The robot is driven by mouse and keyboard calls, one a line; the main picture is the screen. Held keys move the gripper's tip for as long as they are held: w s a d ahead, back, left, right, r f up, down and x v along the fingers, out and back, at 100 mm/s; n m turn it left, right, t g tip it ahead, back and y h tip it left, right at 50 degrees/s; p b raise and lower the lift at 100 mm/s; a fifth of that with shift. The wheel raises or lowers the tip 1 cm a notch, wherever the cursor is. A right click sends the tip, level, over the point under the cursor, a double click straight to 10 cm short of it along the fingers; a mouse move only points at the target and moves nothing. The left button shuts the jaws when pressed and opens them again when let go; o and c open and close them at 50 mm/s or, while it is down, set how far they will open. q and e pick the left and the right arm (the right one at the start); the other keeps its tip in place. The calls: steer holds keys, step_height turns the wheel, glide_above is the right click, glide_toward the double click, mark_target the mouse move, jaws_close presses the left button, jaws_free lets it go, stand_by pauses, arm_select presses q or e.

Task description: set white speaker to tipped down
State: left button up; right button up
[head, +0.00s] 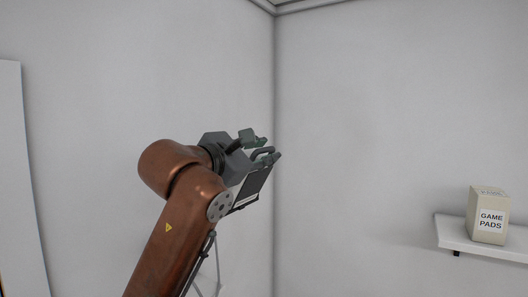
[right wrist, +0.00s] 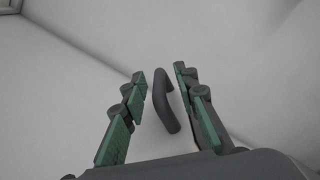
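The white speaker shows only in part in the head view (head: 252,187), behind and below my right gripper: a dark front face with a pale edge, standing tilted. A thin dark stand (head: 213,262) shows below it, partly hidden by my arm. My right gripper (head: 270,149) is open at the top of the speaker. In the right wrist view its two green-padded fingers (right wrist: 160,82) stand apart on either side of a dark curved handle (right wrist: 166,98), with gaps on both sides. Whether the handle belongs to the speaker is hard to tell. My left gripper is not in view.
A white wall shelf (head: 480,240) at the right holds a beige box marked GAME PADS (head: 488,215). A white panel (head: 22,180) stands at the left edge. The walls meet in a corner behind the gripper. The space between gripper and shelf is clear.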

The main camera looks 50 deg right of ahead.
steer(key=shift+a, duration=0.2)
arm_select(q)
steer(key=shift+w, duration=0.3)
arm_select(e)
steer(key=s+a, duration=0.2)
steer(key=a, duration=0.9)
steer(key=shift+a, duration=0.25)
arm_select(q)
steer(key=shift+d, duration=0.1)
